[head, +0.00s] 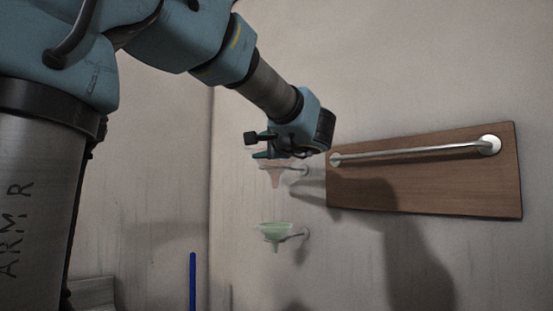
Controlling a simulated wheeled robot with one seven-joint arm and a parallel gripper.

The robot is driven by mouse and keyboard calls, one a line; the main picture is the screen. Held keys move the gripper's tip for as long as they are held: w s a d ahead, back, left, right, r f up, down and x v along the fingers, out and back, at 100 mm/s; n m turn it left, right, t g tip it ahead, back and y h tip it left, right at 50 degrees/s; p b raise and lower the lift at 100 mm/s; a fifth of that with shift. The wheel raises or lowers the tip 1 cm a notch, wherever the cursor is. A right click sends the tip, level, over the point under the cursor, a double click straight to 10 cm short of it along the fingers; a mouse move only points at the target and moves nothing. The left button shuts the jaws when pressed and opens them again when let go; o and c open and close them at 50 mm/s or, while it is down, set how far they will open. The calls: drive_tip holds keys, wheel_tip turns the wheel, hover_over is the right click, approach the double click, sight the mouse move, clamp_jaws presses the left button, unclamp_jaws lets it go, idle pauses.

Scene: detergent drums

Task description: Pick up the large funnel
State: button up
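Two translucent funnels are at the wall, one above the other. The upper one is a pinkish funnel (276,177), its rim partly hidden behind my gripper. The lower one is a green funnel (276,231), fully in view with its spout down. Each is at a small wall hook or ring. The two look close in size, so I cannot tell for sure which is the large one. My gripper (258,147) is at the upper funnel's rim in the picture; whether it touches is unclear. The fingers are small and dark, and their opening does not show.
A wooden board (430,194) with a metal grab bar (415,151) is on the wall to the right of my gripper. A blue upright pole (193,281) stands at the lower left. The wall between the funnels and the wall corner at left is bare.

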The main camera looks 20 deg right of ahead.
sight(250, 148)
drive_tip(key=p+x, duration=0.3)
drive_tip(key=x, duration=0.1)
drive_tip(key=shift+a+r, duration=0.2)
drive_tip(key=shift+r, duration=0.05)
drive_tip(key=shift+w+a+f, duration=0.1)
drive_tip(key=shift+w+f, duration=0.05)
drive_tip(key=shift+w, duration=0.35)
clamp_jaws()
